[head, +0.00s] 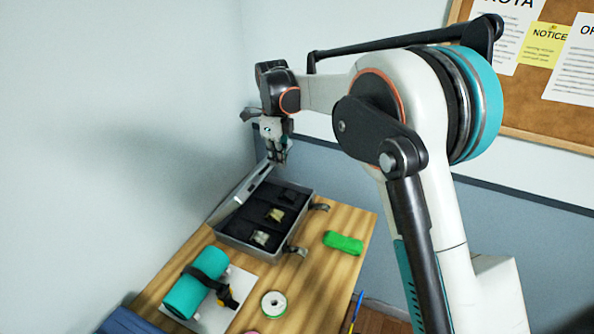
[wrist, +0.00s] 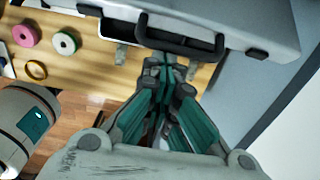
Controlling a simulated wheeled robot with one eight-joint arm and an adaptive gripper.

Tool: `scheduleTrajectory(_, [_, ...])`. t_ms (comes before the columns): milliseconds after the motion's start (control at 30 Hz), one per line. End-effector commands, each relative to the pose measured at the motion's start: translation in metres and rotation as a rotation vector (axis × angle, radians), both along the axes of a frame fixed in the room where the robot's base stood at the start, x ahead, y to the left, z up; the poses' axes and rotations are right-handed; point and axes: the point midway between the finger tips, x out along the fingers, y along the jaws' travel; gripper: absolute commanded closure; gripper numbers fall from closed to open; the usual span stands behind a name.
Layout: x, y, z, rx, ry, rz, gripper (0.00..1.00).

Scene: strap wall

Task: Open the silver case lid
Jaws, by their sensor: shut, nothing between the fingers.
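The silver case (head: 262,258) sits on the wooden table with its lid (head: 240,193) raised, standing up along its wall side. Its dark inside shows compartments holding several small items. My gripper (head: 277,158) is shut and empty, pointing down by the far upper end of the lid. In the wrist view the silver lid (wrist: 270,22) fills the top, with a black handle (wrist: 180,46) across it. My shut fingertips (wrist: 168,62) are close to the handle; I cannot tell whether they touch it.
Two open latches (head: 297,249) hang at the case's front. A green block (head: 343,243), a white-and-green roll (head: 273,304) and a strapped teal cylinder (head: 196,285) lie on the table. The wall is close on the left. A notice board (head: 520,95) hangs behind my arm.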

Motion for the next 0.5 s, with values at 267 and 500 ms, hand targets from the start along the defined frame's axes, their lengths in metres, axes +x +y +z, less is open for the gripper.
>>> scheduleTrajectory(267, [0.023,0.064,0.040,0.003,-0.001,0.003,1.00])
scheduleTrajectory(500, [0.036,0.100,0.052,0.003,-0.001,0.002,1.00])
